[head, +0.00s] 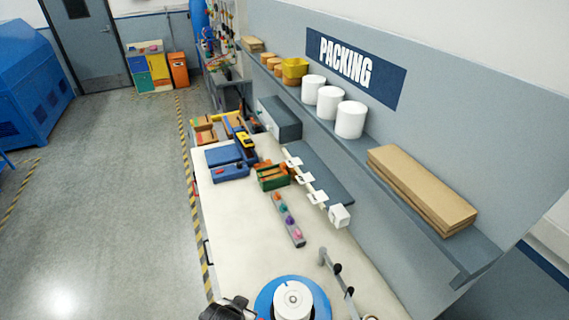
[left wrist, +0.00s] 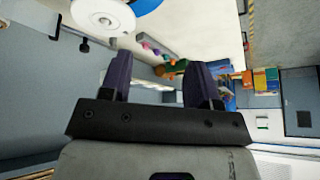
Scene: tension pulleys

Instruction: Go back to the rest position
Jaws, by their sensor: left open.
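My left gripper (left wrist: 158,76) shows in the left wrist view with its two dark fingers wide apart and nothing between them. In the head view a dark part at the bottom edge, beside the blue disc, looks like part of my left arm or gripper, mostly cut off. A blue disc (head: 262,300) with a white round hub (head: 293,299) sits at the near end of the bench. The white hub (left wrist: 103,17) also shows at the top of the left wrist view, apart from the fingers. My right gripper is not in view.
The pale bench (head: 235,235) is clear along its left side. A grey strip with coloured knobs (head: 288,218), a green bin (head: 272,178) and a blue bin (head: 230,172) stand on it. A metal bracket (head: 337,275) rises near the disc. A shelf (head: 365,148) runs along the right wall.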

